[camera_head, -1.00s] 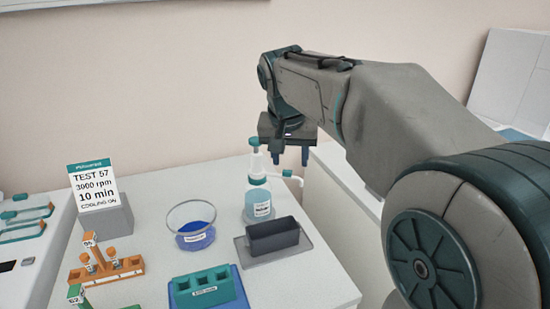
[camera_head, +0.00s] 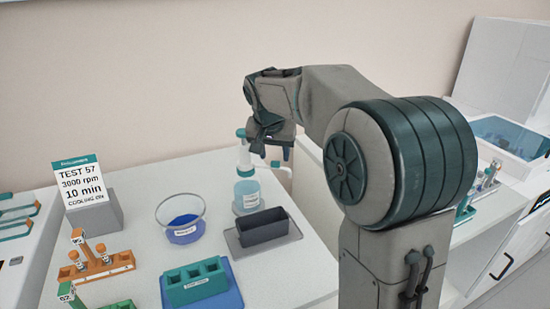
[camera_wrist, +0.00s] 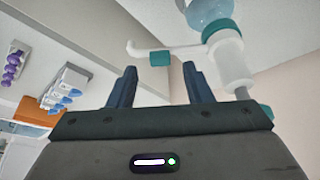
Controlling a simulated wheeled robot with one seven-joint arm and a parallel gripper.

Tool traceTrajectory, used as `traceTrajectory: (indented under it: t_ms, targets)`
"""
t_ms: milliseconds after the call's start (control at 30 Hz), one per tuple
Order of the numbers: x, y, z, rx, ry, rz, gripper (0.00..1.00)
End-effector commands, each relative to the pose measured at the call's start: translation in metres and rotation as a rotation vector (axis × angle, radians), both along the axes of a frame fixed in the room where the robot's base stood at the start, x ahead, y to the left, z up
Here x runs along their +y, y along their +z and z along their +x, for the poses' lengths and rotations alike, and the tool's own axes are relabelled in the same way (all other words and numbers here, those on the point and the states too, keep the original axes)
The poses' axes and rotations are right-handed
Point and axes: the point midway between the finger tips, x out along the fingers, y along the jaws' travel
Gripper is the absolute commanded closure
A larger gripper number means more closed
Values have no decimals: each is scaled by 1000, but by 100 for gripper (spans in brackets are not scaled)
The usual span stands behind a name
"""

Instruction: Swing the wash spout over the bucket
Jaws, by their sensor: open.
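The wash bottle (camera_head: 247,196) is clear with pale blue liquid and a teal and white pump top. It stands upright near the back edge of the bench. Its white spout (camera_head: 284,170) points right, away from the dark grey open box (camera_head: 262,235), which may be the bucket. My gripper (camera_head: 274,153) is open just right of the pump top. In the wrist view the spout (camera_wrist: 185,52) and its teal sleeve (camera_wrist: 160,58) lie ahead of my gripper (camera_wrist: 163,74), near the gap between the fingers. I cannot tell whether they touch.
A round glass dish of blue liquid (camera_head: 183,228) stands left of the bottle. A teal rack (camera_head: 196,283) on a blue tray, an orange tube rack (camera_head: 97,267) and a sign (camera_head: 82,185) stand further left and in front. A gap separates the bench from the right-hand counter.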

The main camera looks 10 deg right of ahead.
Motion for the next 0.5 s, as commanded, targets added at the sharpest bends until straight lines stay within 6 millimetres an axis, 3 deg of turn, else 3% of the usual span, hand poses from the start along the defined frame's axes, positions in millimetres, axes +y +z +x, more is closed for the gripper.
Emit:
traceTrajectory:
  t_ms: [200,500]
  targets:
    - [-3,-22,8,1,0,0,55]
    - [-4,-26,10,-1,0,0,55]
